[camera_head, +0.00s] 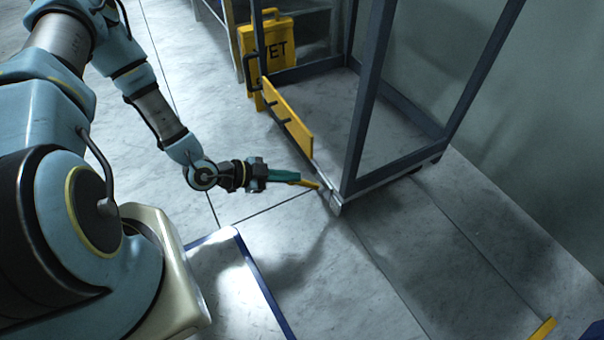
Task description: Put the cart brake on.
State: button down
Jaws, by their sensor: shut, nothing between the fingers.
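The cart (363,100) is an open dark grey frame with a pale lower edge, standing right of centre. A small yellow piece (309,184), which looks like the brake lever, sits by its near lower corner. My gripper (290,177) reaches in from the left with its teal fingers shut and nothing held. The fingertips overlap the yellow piece in this view; I cannot tell whether they touch it. The fingers partly hide the piece, so its angle is unclear. A yellow panel (287,118) with dark handles is on the cart's left side.
A yellow WET sign (278,42) stands behind the cart near a grey rack (221,30). A wall (530,110) rises at the right. A blue-edged platform (262,282) lies at the lower centre.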

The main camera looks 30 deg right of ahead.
jog(key=a+f+h+b, duration=0.3)
jog(key=a+f+b, duration=0.1)
jog(key=f, duration=0.1)
jog(key=shift+w+a+f+g+h+b, duration=0.15)
jog(key=shift+a+f+g+h+b, duration=0.1)
jog(key=shift+a+g+h+b, duration=0.1)
jog(key=shift+f, duration=0.15)
dwell(0.3)
